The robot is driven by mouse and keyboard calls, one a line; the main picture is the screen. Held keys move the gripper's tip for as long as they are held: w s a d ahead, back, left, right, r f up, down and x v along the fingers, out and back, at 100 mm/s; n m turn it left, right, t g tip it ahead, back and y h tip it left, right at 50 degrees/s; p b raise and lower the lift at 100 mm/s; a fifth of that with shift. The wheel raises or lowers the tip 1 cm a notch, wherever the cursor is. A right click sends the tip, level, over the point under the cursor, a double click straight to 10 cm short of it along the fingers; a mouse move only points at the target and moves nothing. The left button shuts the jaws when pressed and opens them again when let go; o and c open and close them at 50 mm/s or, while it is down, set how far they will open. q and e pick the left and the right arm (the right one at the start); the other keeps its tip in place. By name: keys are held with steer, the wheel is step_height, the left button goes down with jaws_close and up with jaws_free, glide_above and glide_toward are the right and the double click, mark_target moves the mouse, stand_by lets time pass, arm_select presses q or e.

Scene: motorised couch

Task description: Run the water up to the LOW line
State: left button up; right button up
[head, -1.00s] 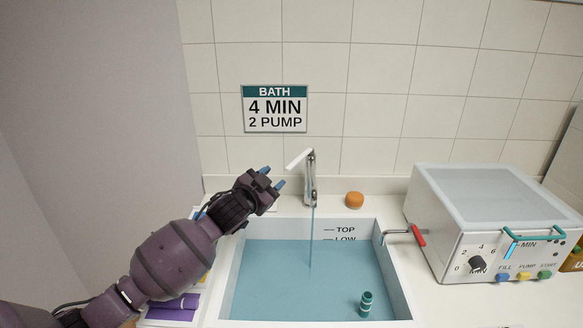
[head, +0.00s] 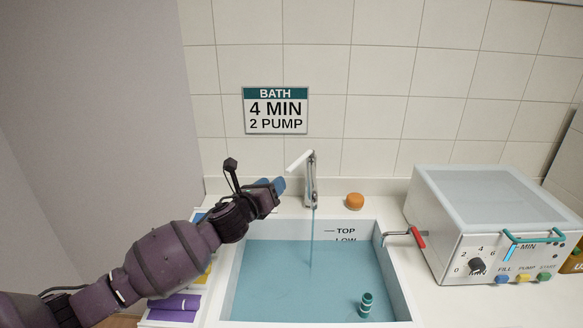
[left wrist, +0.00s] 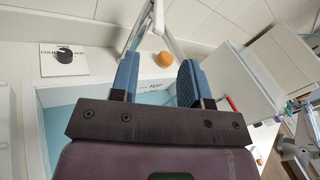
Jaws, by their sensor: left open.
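The sink (head: 398,290) holds blue water (head: 290,280). Its surface meets the back wall at the LOW mark (head: 345,240), covering the lower part of the lettering; the TOP mark (head: 345,230) is clear above. A thin stream runs from the chrome tap (head: 311,188), whose pale lever (head: 298,161) points up and left. My left gripper (head: 279,187) is open and empty, just left of the tap and apart from it. In the left wrist view, the gripper (left wrist: 160,70) has the tap (left wrist: 152,22) beyond its fingers. My right gripper is out of view.
A COLD/HOT knob (left wrist: 64,55) is left of the tap. An orange round object (head: 355,201) lies right of it. A red-handled lever (head: 418,237) is at the sink's right rim, beside a control box (head: 440,255). A teal cylinder (head: 366,304) stands in the water.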

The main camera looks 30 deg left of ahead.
mark_target(287, 170)
arm_select(q)
steer(key=w+m, duration=0.1)
steer(key=w, duration=0.2)
steer(key=w+m, duration=0.1)
steer(key=w, duration=0.3)
steer(key=w+m, duration=0.2)
steer(key=w, duration=0.1)
steer(key=shift+w+d+p, duration=0.2)
steer(key=shift+w+p, duration=0.1)
steer(key=shift+w, duration=0.1)
jaws_close()
stand_by(0.4)
